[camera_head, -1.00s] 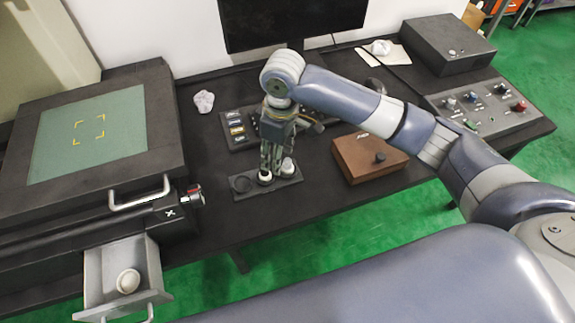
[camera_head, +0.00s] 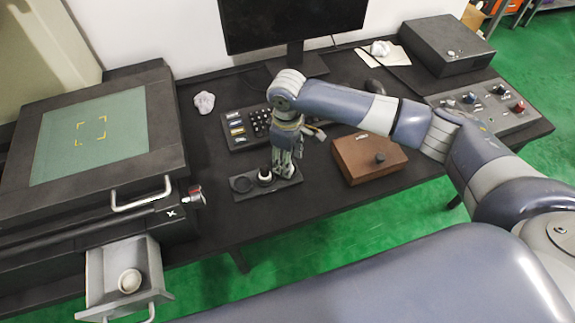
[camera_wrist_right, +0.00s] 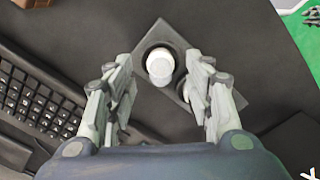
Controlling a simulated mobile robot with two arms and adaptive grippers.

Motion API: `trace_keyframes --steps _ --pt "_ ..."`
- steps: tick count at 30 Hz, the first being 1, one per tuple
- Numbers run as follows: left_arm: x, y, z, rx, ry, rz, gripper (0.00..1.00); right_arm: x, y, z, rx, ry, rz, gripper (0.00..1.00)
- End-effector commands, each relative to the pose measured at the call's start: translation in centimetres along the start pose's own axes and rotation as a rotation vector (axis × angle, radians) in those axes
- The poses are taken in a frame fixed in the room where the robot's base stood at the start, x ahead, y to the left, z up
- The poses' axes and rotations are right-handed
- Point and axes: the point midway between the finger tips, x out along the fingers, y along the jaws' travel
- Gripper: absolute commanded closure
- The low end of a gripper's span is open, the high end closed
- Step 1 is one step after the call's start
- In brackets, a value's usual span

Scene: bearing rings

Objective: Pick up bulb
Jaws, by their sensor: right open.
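A small dark tray (camera_head: 252,192) lies near the front edge of the desk. A white rounded piece (camera_head: 265,174), which looks like a bulb, stands on it; the wrist view shows a white piece (camera_wrist_right: 160,65) beyond my fingertips, between their lines. A second pale piece (camera_wrist_right: 186,92) is partly hidden behind the finger on the right of the wrist view. My right gripper (camera_head: 286,172) points down over the tray's right end. Its fingers (camera_wrist_right: 168,95) are spread, with nothing held between them. My left gripper is not in view.
A keyboard (camera_head: 258,125) lies behind the tray. At left, an open drawer (camera_head: 98,270) holds a pale round piece (camera_head: 130,281).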

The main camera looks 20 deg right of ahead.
Motion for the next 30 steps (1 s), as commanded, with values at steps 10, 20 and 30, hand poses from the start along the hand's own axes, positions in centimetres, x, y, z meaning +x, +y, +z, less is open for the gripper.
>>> trace_keyframes --steps 10,20,30 --pt "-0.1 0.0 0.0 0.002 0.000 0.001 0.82 1.6 -0.1 0.0 -0.002 0.001 0.000 0.52" --pt "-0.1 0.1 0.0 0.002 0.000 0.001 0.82 1.6 -0.1 0.0 -0.002 0.000 0.000 1.00" --pt "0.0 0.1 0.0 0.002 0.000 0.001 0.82 1.7 -0.2 0.1 -0.002 -0.003 -0.002 1.00"
